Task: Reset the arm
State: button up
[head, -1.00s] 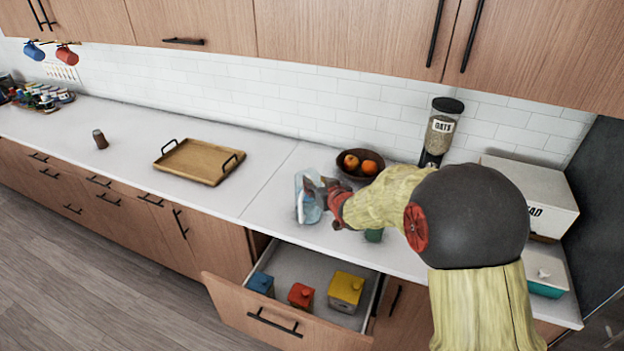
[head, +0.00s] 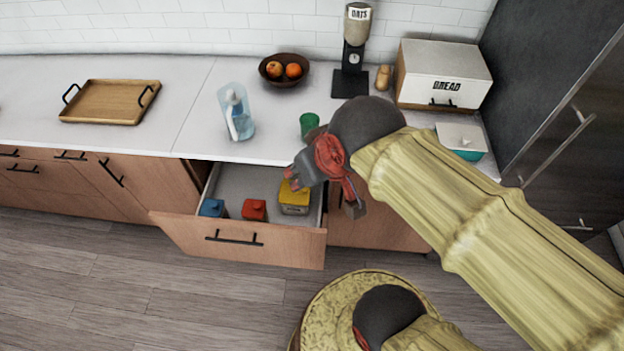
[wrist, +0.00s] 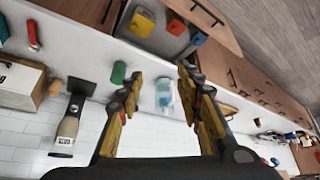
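My gripper (head: 322,193) is in front of the counter, over the right end of the open drawer (head: 190,236). Its fingers are spread apart, and the wrist view shows nothing between the fingertips (wrist: 160,76). A clear light-blue bottle (head: 236,112) stands on the counter to the left of my gripper, apart from it; it also shows in the wrist view (wrist: 165,94). The drawer holds a blue canister (head: 212,207), a red canister (head: 254,210) and a yellow canister (head: 294,200). My gripper partly overlaps the yellow canister in the head view.
A green cup (head: 309,123) stands on the counter just behind my gripper. A fruit bowl (head: 284,83), an oats dispenser (head: 354,55) and a bread box (head: 442,75) are at the back. A wooden tray (head: 108,102) lies left. Floor is free in front of the drawer.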

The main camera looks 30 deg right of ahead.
jog(key=shift+s+a+f, duration=0.15)
jog(key=shift+s, duration=0.45)
jog(key=shift+s+a+f, duration=0.1)
jog(key=shift+s, duration=0.45)
notch_tip(320, 180, down, 6)
jog(key=b, duration=0.5)
jog(key=shift+r+b, duration=0.25)
jog(key=shift+b, duration=0.05)
jog(key=shift+c, duration=0.3)
